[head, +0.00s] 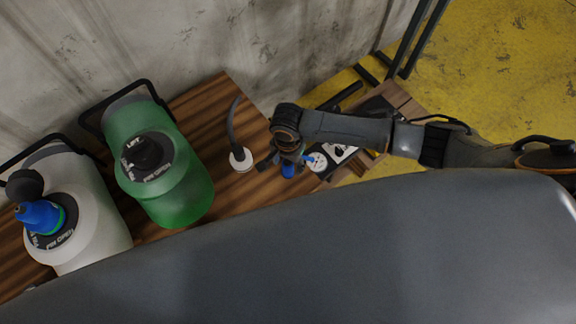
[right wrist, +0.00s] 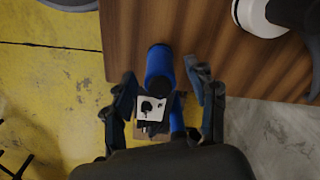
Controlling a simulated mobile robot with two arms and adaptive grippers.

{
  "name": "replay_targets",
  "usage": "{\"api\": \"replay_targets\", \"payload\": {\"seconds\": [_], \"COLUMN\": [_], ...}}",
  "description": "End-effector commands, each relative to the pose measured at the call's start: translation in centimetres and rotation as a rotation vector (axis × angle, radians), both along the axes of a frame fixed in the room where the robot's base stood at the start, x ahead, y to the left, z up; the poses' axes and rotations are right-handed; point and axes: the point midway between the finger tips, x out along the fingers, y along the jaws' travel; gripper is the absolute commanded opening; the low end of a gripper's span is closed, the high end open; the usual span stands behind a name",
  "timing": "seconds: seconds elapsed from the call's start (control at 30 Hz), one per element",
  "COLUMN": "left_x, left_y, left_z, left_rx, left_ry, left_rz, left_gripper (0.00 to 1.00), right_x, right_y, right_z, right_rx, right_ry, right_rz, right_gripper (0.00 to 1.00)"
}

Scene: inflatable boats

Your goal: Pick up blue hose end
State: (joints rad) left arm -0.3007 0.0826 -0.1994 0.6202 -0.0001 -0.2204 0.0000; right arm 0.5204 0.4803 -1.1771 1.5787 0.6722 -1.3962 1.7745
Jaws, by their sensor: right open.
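The blue hose end (right wrist: 158,65) is a blue cylinder at the edge of the wooden table in the right wrist view. It lies between the spread fingers of my right gripper (right wrist: 163,80), which is open. In the head view a small part of the blue hose end (head: 288,171) shows under my right gripper (head: 287,160), whose fingers hide most of it. I cannot tell whether the fingers touch it. My left gripper is not in view.
The wooden table (head: 205,95) holds a green tank (head: 185,195), a white tank (head: 95,235) with a blue fitting on top, and a white-based dark hose (head: 240,160). A concrete wall (head: 200,35) stands behind. A large smooth grey surface (head: 350,260) fills the foreground.

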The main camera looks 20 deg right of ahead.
Motion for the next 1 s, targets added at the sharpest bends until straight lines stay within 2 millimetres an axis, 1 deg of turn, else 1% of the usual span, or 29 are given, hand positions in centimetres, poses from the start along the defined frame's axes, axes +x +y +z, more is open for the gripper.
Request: {"api": "replay_targets", "payload": {"seconds": [0.03,0.13,0.23,0.4,0.43,0.47,0.5,0.57,0.6,0.7,1.0], "left_x": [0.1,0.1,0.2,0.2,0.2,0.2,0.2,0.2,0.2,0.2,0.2], "left_y": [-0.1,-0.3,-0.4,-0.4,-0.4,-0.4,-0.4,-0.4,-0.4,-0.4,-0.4], "left_z": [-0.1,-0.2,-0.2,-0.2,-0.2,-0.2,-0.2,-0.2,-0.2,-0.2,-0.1], "left_rx": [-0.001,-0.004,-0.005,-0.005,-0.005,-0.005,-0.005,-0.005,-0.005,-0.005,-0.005], "left_ry": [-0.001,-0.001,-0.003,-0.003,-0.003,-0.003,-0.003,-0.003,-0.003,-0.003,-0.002], "left_rz": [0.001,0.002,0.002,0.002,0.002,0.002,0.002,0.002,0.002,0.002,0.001], "left_gripper": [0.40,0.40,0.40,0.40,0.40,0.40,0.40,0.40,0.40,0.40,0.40], "right_x": [-0.1,0.0,0.0,0.0,0.0,0.0,0.0,0.0,0.0,0.0,0.0], "right_y": [0.0,0.0,0.0,0.0,0.0,0.0,0.0,0.0,0.0,0.0,0.0], "right_z": [-0.8,-1.8,-2.1,-2.1,-2.1,-2.1,-2.1,-2.1,-2.1,-2.1,-1.9], "right_rx": [-0.003,-0.001,0.000,0.000,0.000,0.000,0.000,0.000,0.000,0.000,0.001], "right_ry": [0.003,0.001,0.000,0.000,0.000,0.000,0.000,0.000,0.000,0.000,-0.001], "right_rz": [0.000,0.000,0.000,0.000,0.000,0.000,0.000,0.000,0.000,0.000,0.000], "right_gripper": [0.57,0.57,0.57,0.57,0.53,0.47,0.39,0.27,0.19,0.00,0.00]}}
